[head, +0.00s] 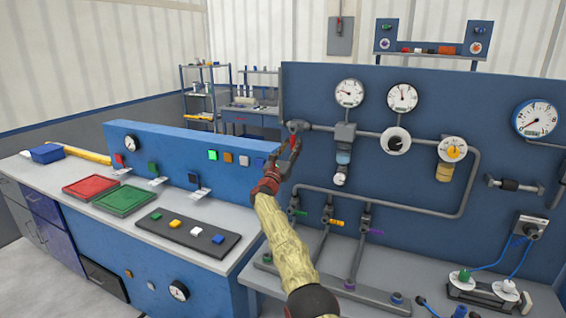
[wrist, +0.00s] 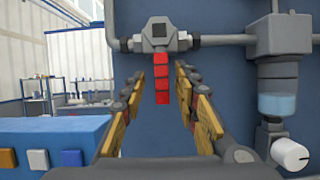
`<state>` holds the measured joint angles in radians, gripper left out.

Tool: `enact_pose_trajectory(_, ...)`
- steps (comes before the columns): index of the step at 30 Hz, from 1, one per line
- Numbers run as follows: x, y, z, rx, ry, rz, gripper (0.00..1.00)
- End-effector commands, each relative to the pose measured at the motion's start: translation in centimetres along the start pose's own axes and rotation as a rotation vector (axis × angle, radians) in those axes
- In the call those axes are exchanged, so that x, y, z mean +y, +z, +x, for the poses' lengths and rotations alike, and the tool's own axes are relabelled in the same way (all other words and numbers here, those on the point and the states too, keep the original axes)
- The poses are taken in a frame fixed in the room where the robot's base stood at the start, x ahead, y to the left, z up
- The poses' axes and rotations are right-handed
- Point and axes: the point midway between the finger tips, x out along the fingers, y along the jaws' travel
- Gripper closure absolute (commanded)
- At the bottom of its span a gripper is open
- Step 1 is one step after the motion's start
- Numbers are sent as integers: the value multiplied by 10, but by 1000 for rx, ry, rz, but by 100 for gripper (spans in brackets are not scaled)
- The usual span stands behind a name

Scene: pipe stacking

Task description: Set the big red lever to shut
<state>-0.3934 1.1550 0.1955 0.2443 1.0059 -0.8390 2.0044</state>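The big red lever (wrist: 160,80) hangs straight down from a grey valve body (wrist: 160,36) on a horizontal pipe. In the head view the valve (head: 298,126) is at the left end of the panel's upper pipe. There my gripper hides much of the lever. My gripper (head: 285,148) is raised in front of the valve; in the wrist view it (wrist: 159,84) is open. In the wrist view the lever shows in the gap between the two fingertips, with clear space on both sides. I cannot tell how deep it is between them.
The blue panel (head: 440,95) carries gauges and pipes, with small coloured valve handles (head: 335,222) below. A filter with a clear bowl (wrist: 279,104) hangs right of the lever. A low blue panel (head: 188,152) with buttons stands on the left bench.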

Motion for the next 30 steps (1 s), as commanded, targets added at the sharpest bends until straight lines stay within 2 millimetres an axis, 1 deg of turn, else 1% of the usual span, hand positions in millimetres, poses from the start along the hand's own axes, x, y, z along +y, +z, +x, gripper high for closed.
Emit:
enact_pose_trajectory(8, -1, 1, -17, -1, 1, 0, 69)
enact_pose_trajectory(14, 0, 0, -36, 1, 1, 0, 69)
enact_pose_trajectory(30, 0, -1, -99, 1, 1, 0, 69)
